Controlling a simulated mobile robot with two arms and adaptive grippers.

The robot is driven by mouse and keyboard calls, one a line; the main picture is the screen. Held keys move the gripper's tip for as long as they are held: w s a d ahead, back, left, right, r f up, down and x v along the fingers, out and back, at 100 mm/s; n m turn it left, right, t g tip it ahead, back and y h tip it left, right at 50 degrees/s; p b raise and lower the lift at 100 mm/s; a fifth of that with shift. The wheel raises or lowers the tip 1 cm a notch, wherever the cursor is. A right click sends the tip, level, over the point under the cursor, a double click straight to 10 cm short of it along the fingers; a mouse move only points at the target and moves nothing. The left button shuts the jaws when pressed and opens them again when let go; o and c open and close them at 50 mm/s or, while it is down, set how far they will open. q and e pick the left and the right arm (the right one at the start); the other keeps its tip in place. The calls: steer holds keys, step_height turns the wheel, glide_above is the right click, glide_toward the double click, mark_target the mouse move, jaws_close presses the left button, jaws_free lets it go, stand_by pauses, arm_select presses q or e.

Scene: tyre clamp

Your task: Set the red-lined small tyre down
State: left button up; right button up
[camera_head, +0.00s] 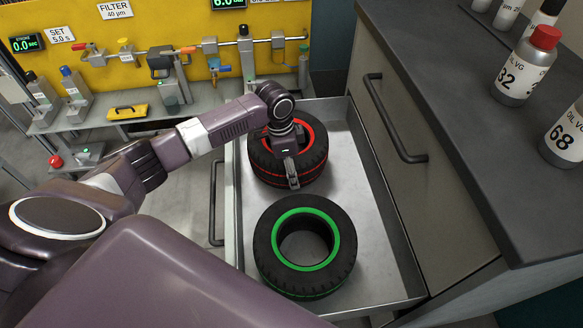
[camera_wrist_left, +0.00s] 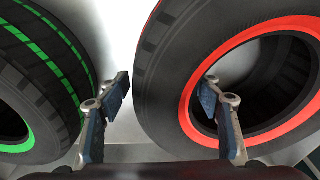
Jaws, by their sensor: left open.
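The red-lined small tyre (camera_head: 314,160) lies flat in the open drawer, towards its far end. My left gripper (camera_head: 291,175) is at its near side with its jaws apart. In the left wrist view, the open fingers (camera_wrist_left: 165,95) straddle the wall of the red-lined tyre (camera_wrist_left: 160,75). One finger is at the tyre's hole and the other is outside the tread. Gaps show between the fingers and the rubber. My arm hides part of the tyre in the head view. My right gripper is not in view.
A green-lined tyre (camera_head: 265,245) lies nearer in the same drawer (camera_head: 385,255); it also shows in the left wrist view (camera_wrist_left: 45,75). A dark counter (camera_head: 440,90) with several bottles stands at right. A yellow-backed bench (camera_head: 60,135) with fittings is behind at left.

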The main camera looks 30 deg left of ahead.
arm_select(q)
steer(key=shift+r, duration=0.45)
steer(key=r+p, duration=0.1)
steer(key=r, duration=0.5)
steer(key=s+a+r+p, duration=0.1)
steer(key=r, duration=0.2)
steer(key=shift+a+r+p, duration=0.1)
steer(key=shift+r+p, duration=0.1)
steer(key=shift+p, duration=0.15)
steer(key=shift+a+r, duration=0.1)
steer(key=shift+r, duration=0.75)
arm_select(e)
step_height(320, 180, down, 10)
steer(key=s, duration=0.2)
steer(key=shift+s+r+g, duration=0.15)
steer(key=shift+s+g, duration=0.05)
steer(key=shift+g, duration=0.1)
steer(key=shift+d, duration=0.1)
arm_select(q)
steer(key=shift+r, duration=0.1)
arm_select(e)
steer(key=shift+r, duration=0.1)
